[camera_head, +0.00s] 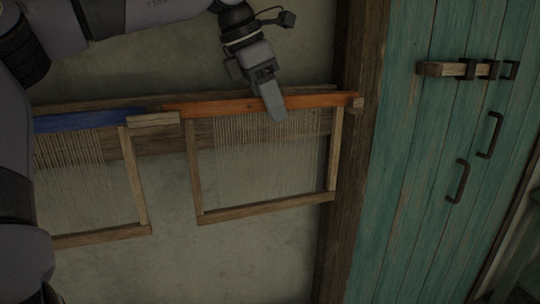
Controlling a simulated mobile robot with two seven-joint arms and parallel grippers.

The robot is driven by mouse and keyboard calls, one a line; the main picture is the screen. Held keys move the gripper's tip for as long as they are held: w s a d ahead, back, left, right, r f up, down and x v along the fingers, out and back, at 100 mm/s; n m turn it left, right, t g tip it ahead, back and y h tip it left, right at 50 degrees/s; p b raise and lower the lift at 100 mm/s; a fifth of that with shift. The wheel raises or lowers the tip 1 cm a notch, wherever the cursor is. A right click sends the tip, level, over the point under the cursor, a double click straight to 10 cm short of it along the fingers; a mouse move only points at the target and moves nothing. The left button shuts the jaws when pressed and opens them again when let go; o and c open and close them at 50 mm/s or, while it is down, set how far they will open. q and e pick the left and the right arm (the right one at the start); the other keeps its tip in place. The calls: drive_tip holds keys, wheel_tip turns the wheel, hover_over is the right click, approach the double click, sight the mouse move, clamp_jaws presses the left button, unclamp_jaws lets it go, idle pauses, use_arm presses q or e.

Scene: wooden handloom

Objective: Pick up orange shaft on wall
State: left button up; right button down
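The orange shaft (215,108) is the painted top bar of a wooden frame strung with pale threads. It hangs on the wall, right of centre, with its right end near a dark wooden post. My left gripper (277,113) comes down from above and overlaps the orange bar right of its middle. One finger shows in front of the bar; any finger behind it is hidden. I cannot tell whether the fingers touch or grip the bar. My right gripper is not in view.
A similar frame with a blue top bar (88,121) hangs to the left. A wooden rail (165,140) runs behind the frames. The dark post (352,190) stands close right, then a teal plank door (415,150) with a latch (455,69) and black handles.

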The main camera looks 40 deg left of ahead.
use_arm(q)
clamp_jaws()
drive_tip(key=shift+r, duration=0.15)
